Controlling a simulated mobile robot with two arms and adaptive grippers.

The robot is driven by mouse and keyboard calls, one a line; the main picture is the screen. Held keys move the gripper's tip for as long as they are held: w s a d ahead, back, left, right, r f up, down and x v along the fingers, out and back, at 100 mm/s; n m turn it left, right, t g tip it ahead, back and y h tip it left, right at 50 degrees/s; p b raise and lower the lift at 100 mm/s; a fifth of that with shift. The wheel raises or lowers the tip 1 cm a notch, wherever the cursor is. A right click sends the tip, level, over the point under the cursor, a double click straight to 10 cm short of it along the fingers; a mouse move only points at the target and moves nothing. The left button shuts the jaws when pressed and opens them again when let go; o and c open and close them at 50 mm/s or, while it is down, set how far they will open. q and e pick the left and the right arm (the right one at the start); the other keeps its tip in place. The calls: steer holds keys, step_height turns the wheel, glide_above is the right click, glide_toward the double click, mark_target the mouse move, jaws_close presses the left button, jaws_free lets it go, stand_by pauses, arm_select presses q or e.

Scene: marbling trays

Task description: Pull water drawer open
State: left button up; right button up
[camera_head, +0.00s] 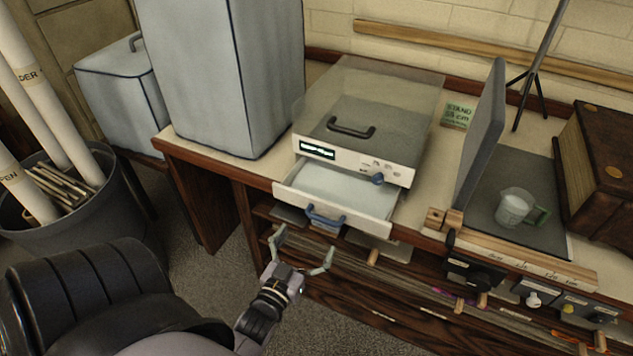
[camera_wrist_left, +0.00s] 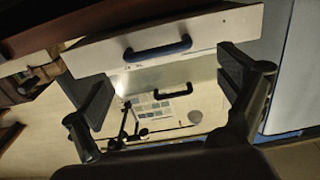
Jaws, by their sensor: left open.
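The drawer (camera_head: 377,229) has a white front and sticks out of a white machine (camera_head: 350,156) on the counter. It stands partly open, with a pale, smooth surface showing inside. Its blue bar handle (camera_head: 325,218) is on the front. My left gripper (camera_head: 304,246) is open and empty, just in front of and below the handle, apart from it. In the left wrist view the blue handle (camera_wrist_left: 157,51) and white drawer front (camera_wrist_left: 215,28) lie ahead of the two spread dark fingers (camera_wrist_left: 168,88). My right gripper is not in view.
A tall grey covered box (camera_head: 225,75) stands left of the machine. A grey upright panel (camera_head: 482,135), a measuring cup (camera_head: 514,208) and a brown case (camera_head: 605,165) are to the right. A bin of rolls (camera_head: 60,235) stands at left. Shelves lie below the counter.

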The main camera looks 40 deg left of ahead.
arm_select(q)
steer(key=shift+v, duration=2)
